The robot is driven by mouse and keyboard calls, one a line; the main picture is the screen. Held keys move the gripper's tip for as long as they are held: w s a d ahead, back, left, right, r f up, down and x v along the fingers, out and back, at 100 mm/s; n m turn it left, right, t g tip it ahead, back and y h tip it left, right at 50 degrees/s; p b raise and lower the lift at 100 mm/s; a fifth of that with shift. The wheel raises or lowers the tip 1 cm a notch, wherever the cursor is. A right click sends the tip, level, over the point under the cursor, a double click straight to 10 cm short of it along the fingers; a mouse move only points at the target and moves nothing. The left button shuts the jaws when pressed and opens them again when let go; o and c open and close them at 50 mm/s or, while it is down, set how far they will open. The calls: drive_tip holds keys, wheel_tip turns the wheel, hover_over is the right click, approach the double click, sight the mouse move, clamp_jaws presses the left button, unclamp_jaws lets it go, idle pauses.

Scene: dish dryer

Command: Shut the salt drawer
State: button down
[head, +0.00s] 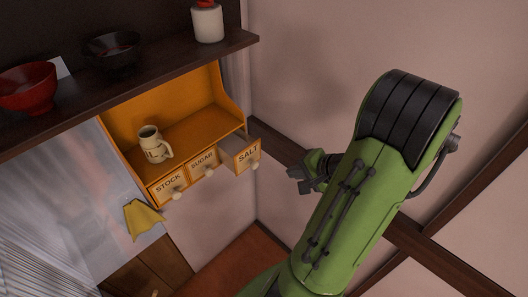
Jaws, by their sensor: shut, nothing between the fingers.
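The salt drawer (247,155) is in the right end of the orange wooden cabinet (195,127) in the head view. It stands pulled out, with its labelled front and pale round knob ahead of the sugar drawer (203,159) and the stock drawer (168,186). Those two look closed. My gripper (295,176) is to the right of the salt drawer and a little lower in the picture, apart from it. It is shut and empty. My green arm hides part of the wall and floor.
A cream mug (154,144) stands on the cabinet's shelf above the drawers. A dark shelf (150,82) above carries a red bowl (29,88), a black bowl (112,49) and a white container (207,23). The wall is on the right.

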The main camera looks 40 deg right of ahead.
sight(250, 152)
drive_tip(key=w+r+p+x, duration=0.1)
drive_tip(key=x, duration=1.1)
drive_tip(key=shift+w+a+r, duration=0.25)
drive_tip(key=shift+w+r, duration=0.05)
drive_tip(key=shift+w, duration=0.15)
drive_tip(key=shift+w, duration=0.1)
drive_tip(key=w, duration=0.8)
drive_tip(key=shift+a, duration=0.15)
drive_tip(key=shift+r, duration=0.1)
drive_tip(key=shift+w, duration=0.1)
